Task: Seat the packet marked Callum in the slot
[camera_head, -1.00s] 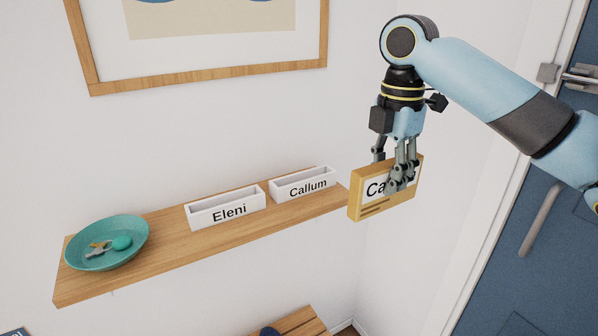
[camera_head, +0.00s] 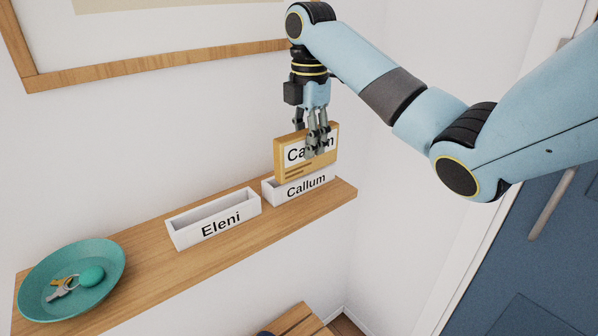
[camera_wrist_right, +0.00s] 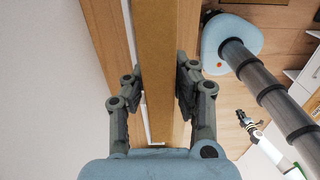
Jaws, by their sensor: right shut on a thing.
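My right gripper (camera_head: 314,146) is shut on a tan packet (camera_head: 292,174) with a white label, partly covered by the fingers, that reads "Ca…m". The packet is upright, right over the white slot marked Callum (camera_head: 302,187); its lower edge overlaps the slot's opening in the head view, and I cannot tell how far in it is. In the right wrist view the fingers (camera_wrist_right: 158,85) press both sides of the packet (camera_wrist_right: 155,60). A second white slot, marked Eleni (camera_head: 215,222), stands to the left and is empty.
Both slots stand on a wooden wall shelf (camera_head: 150,262). A teal bowl (camera_head: 108,262) with keys and a green fob sits at its left end. A framed picture (camera_head: 130,73) hangs above. A blue door (camera_head: 545,270) is at right.

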